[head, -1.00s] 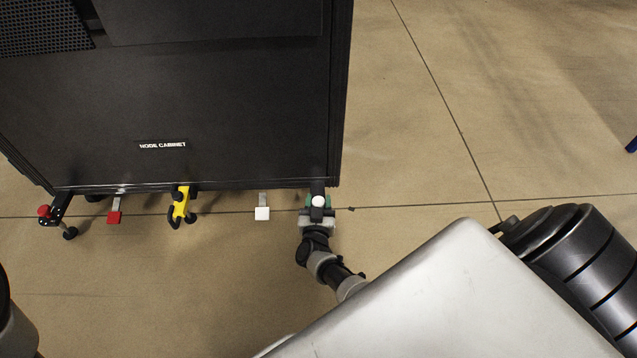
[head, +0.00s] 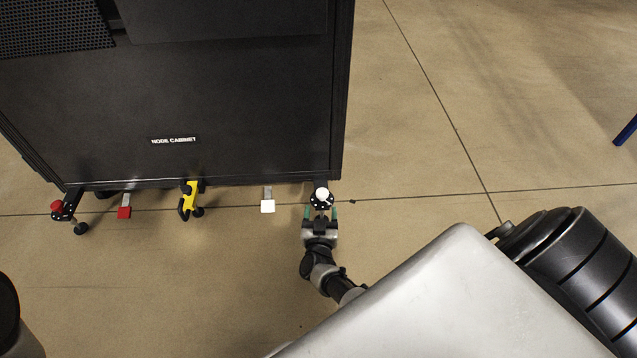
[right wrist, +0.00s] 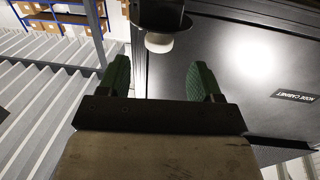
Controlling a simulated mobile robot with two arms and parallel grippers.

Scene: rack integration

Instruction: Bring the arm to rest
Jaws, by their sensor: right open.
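My right gripper (head: 320,213) is at the cabinet's lower right corner, just in front of a black foot with a white knob (head: 322,194). Its two green fingers are apart, with nothing between them. In the right wrist view the open fingers (right wrist: 160,80) point up at the cabinet, and the white knob (right wrist: 159,42) on its black mount lies beyond the fingertips, apart from them. My right arm (head: 335,284) reaches in from the lower right, partly hidden by my own grey body. My left gripper is not in view.
The black node cabinet (head: 230,95) stands at the upper left. Along its lower edge are a red knob (head: 57,206), a red tab (head: 124,212), a yellow lever (head: 189,200) and a white tab (head: 268,206). The floor to the right (head: 420,120) is clear.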

